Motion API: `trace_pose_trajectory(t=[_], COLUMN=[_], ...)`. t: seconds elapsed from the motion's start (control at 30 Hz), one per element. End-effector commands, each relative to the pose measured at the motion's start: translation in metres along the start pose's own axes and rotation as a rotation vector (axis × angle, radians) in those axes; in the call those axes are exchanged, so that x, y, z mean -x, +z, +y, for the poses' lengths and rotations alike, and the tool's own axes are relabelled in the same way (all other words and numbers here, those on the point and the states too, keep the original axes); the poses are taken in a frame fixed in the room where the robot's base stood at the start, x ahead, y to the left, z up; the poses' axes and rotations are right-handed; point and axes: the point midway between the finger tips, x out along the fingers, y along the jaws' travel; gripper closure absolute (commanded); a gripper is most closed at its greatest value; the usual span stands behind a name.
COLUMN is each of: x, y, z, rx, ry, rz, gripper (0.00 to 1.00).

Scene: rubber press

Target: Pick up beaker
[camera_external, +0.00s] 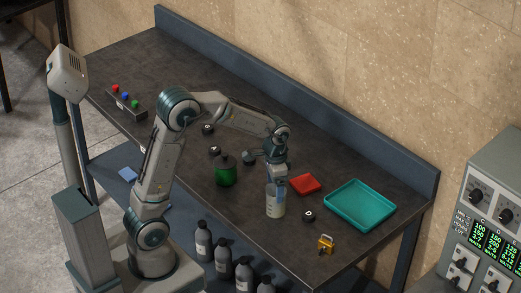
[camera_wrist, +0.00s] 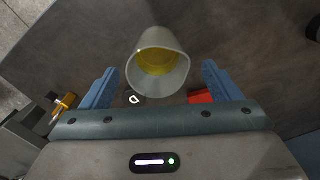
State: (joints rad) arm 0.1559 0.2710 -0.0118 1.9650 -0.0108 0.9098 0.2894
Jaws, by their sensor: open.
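The beaker (camera_external: 274,206) is a pale, translucent cup standing upright on the dark table, in the middle right of the external view. In the wrist view the beaker (camera_wrist: 158,66) shows its open rim, with yellow contents inside. My gripper (camera_external: 279,186) points down at the beaker's upper part. In the wrist view my gripper (camera_wrist: 158,82) has its two blue fingers spread wide, one on each side of the beaker, with gaps between them and its wall. The far finger is partly hidden in the external view.
A red block (camera_external: 305,184) and a teal tray (camera_external: 360,205) lie to the right. A green bottle (camera_external: 225,170) stands to the left. A button box (camera_external: 124,104) is at the far left.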

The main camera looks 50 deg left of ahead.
Motion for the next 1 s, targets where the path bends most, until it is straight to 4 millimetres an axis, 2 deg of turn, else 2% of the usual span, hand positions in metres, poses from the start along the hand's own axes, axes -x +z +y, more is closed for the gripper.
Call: trace_pose_trajectory(t=[0.1, 0.27, 0.6, 0.87, 0.97, 1.0], x=[-0.013, -0.022, -0.065, -0.069, -0.068, -0.068], y=[0.000, 0.000, -0.003, -0.004, -0.004, -0.004], z=[0.000, 0.001, 0.005, 0.005, 0.005, 0.005], rx=[0.000, 0.000, 0.001, 0.001, 0.001, 0.001], ry=[0.000, 0.001, 0.001, 0.000, 0.000, 0.000], rz=[-0.001, -0.002, -0.001, 0.001, 0.001, 0.001], gripper=[0.16, 0.16, 0.16, 0.16, 0.41, 0.52])
